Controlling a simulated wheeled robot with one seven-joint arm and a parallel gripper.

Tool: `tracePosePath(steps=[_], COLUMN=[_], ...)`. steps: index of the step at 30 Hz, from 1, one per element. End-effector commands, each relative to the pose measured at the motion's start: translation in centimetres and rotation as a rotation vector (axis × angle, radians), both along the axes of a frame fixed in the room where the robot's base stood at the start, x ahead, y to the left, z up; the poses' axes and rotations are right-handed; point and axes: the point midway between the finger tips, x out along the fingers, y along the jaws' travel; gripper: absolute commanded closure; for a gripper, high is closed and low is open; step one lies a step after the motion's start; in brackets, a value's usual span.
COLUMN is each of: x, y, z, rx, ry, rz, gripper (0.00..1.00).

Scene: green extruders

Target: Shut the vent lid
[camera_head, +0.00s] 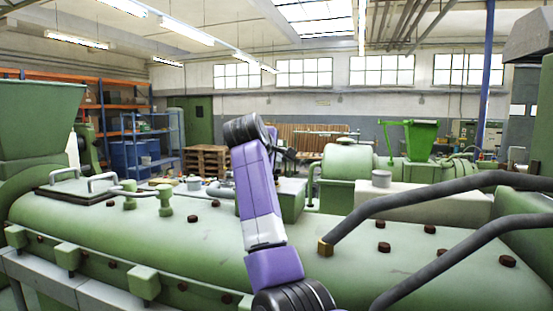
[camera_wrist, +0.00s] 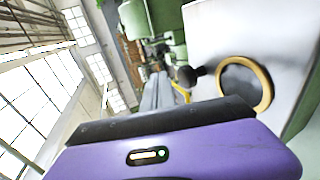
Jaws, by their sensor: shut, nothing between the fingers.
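In the wrist view, a round dark opening or disc with a yellow rim (camera_wrist: 264,84) is set in a pale panel at the right. A small dark round knob (camera_wrist: 187,76) is beside it, close to the fingers; I cannot tell whether it belongs to the vent lid. My gripper (camera_wrist: 158,88) is shut and empty, left of the rimmed circle. In the head view my purple arm mostly hides it. Contact cannot be told.
The long green extruder barrel (camera_head: 165,233) with brown bolts crosses the foreground. Thick grey pipes (camera_head: 425,197) rise at the right. A green hopper (camera_head: 30,120) stands at the left. Another green machine (camera_head: 348,160) is behind my arm. Open air lies above the barrel.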

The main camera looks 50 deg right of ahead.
Motion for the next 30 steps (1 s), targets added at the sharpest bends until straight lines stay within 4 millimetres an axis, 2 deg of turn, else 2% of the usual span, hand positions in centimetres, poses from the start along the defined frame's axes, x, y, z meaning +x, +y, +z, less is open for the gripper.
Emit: tracePosePath(steps=[1, 5, 18, 24, 30], x=[0.0, 0.2, -0.1, -0.2, -0.2], y=[0.0, 0.1, 0.4, 0.4, 0.5], z=[1.0, 2.8, 11.0, 12.9, 13.4], rx=[-0.001, -0.001, -0.001, -0.001, 0.000], ry=[-0.001, -0.003, -0.002, -0.001, 0.001], rz=[0.000, 0.001, 0.003, 0.002, 0.003], gripper=[1.00, 1.00, 1.00, 1.00, 1.00])
